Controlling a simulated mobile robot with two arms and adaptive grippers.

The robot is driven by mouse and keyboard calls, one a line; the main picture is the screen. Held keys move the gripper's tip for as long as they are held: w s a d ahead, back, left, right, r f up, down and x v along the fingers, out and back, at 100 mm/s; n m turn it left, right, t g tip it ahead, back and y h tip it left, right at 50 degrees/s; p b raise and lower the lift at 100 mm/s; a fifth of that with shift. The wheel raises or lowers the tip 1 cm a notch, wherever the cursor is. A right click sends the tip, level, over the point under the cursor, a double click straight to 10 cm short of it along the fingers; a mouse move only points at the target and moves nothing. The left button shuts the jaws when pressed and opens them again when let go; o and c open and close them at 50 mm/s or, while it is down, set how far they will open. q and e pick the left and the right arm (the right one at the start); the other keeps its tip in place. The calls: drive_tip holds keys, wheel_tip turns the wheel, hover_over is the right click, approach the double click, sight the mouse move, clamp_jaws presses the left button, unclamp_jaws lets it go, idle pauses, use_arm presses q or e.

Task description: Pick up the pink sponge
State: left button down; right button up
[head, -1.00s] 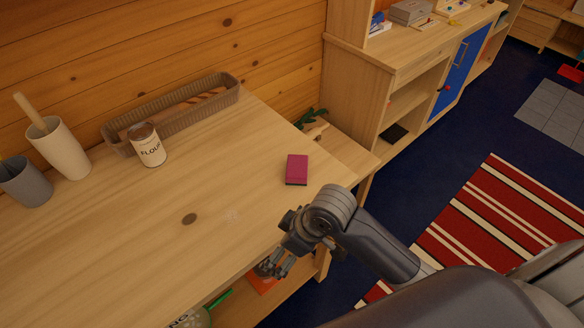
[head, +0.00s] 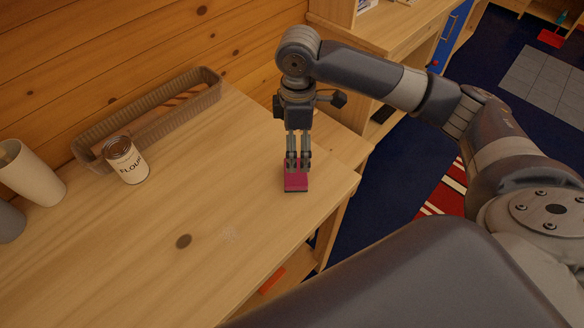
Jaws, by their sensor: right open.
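The pink sponge (head: 296,181) lies flat on the wooden table (head: 130,250), near its right edge. My right gripper (head: 297,168) points down from above, with its fingertips at the sponge's far part and overlapping it in the picture. The fingers hide part of the sponge. The right gripper is open; whether its fingers touch the sponge I cannot tell. My left gripper is out of view.
A flour tin (head: 126,160), a long woven basket (head: 150,118) and a beige cup (head: 30,175) stand along the table's back and left. A wooden shelf unit (head: 400,40) stands beyond the table. The table's middle is clear.

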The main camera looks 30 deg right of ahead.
hover_over(296, 174)
wheel_tip(296, 174, down, 5)
drive_tip(key=shift+w+d+r, duration=0.15)
drive_tip(key=f, duration=0.1)
drive_tip(key=f+p, duration=0.1)
drive_tip(key=f, duration=0.1)
drive_tip(key=f+p, duration=0.1)
drive_tip(key=f, duration=0.1)
drive_tip(key=shift+w, duration=0.25)
drive_tip(key=shift+f, duration=0.35)
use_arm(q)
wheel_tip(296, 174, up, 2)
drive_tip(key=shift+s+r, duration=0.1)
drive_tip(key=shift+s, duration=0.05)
use_arm(e)
drive_tip(key=c, duration=0.9)
drive_tip(key=shift+r, duration=0.15)
drive_tip(key=shift+c, duration=0.2)
